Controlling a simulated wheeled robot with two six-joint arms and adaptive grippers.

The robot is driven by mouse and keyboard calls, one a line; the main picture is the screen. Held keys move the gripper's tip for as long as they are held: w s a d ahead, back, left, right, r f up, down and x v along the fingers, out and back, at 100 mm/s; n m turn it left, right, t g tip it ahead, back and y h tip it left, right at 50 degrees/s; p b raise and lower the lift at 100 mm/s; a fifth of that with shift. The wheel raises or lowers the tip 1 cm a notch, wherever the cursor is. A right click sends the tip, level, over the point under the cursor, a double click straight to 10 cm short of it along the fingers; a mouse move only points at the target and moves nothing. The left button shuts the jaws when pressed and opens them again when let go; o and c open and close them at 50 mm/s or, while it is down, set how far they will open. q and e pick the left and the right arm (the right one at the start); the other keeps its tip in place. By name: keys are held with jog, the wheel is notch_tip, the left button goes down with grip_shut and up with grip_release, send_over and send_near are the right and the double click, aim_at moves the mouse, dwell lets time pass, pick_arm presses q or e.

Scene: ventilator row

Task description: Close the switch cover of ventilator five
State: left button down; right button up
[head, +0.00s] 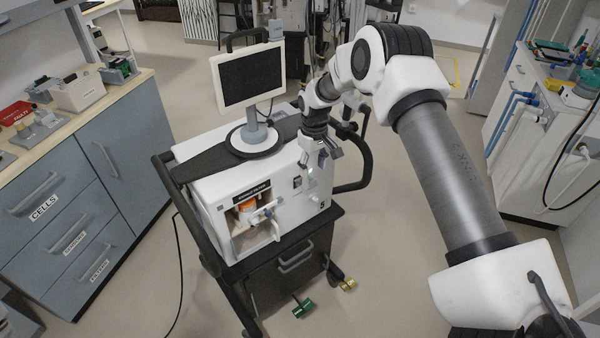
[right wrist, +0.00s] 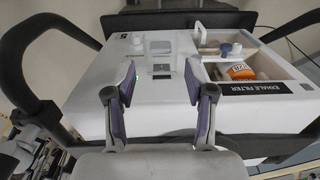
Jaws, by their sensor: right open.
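The white ventilator marked 5 (head: 321,204) stands on a dark cart, with an EXHALE FILTER compartment in its front. In the right wrist view, a pale frame-like piece (right wrist: 160,46), seemingly the switch cover, is on the front face beside a small dark switch panel (right wrist: 162,70). I cannot tell the cover's angle. My right gripper (head: 326,153) is at the front right of the ventilator, near this panel. In the right wrist view, its two purple-grey fingers (right wrist: 161,88) are apart, with only the ventilator face visible between them. My left gripper is out of view.
A monitor (head: 251,76) rises from the ventilator's top. The open compartment holds an orange-and-white canister (right wrist: 240,71). Black cart handles (head: 358,160) flank the ventilator. A drawer cabinet (head: 80,205) stands left and a white counter (head: 540,140) right. Green and yellow pieces lie near the cart's base.

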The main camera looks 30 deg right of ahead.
notch_tip(320, 180, down, 5)
jog(key=shift+a+r+p, duration=0.1)
jog(key=shift+p, duration=0.45)
grip_shut()
